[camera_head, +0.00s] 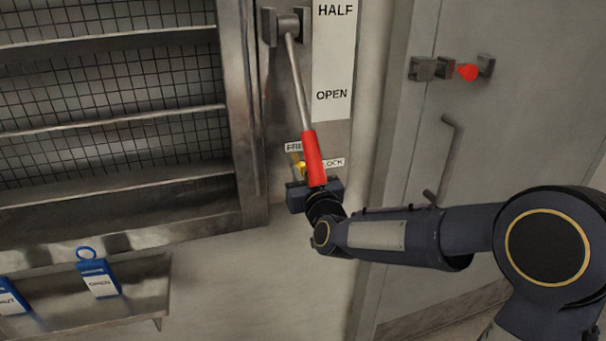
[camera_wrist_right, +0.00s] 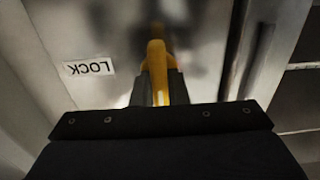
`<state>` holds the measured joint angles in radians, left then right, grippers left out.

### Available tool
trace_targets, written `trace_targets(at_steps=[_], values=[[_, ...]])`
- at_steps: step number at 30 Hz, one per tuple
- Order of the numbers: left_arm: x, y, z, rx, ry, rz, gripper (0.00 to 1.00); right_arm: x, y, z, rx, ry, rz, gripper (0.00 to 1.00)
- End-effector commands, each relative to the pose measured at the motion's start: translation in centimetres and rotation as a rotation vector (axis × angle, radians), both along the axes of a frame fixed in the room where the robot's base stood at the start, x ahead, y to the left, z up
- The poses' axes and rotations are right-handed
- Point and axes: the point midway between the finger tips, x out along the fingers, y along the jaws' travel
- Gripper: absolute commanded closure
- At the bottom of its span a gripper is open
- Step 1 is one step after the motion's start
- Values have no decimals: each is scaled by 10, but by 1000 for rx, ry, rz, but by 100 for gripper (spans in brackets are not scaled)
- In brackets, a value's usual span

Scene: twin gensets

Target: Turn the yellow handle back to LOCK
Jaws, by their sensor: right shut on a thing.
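The yellow handle (camera_head: 301,168) sits on the metal panel, partly hidden behind the red lever grip and my gripper in the head view. The FREE label (camera_head: 293,147) is above it and the LOCK label (camera_head: 333,162) to its right. In the wrist view the yellow handle (camera_wrist_right: 157,68) runs down between the fingers of my right gripper (camera_wrist_right: 160,88), which is shut on it. The upside-down LOCK label (camera_wrist_right: 89,67) lies left of the handle there, apart from it. My left gripper is not in view.
A long lever with a red grip (camera_head: 314,158) hangs down close in front of my right gripper. HALF and OPEN markings (camera_head: 332,95) are beside it. A grey door with a bar handle (camera_head: 446,155) is at right.

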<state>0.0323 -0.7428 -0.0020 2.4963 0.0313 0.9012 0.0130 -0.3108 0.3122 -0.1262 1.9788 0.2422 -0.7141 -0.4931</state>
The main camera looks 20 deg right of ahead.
Motion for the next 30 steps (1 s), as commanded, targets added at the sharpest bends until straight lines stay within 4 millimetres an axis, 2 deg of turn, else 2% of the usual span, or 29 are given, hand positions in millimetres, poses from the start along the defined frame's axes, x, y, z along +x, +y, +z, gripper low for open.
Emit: trace_targets(at_steps=[8, 14, 30], values=[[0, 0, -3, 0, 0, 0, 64, 0, 0, -1, 19, 0, 0, 100], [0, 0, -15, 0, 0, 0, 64, 0, -1, -3, 102, 2, -1, 100], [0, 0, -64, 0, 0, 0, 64, 0, -4, -5, 576, 17, 0, 100]])
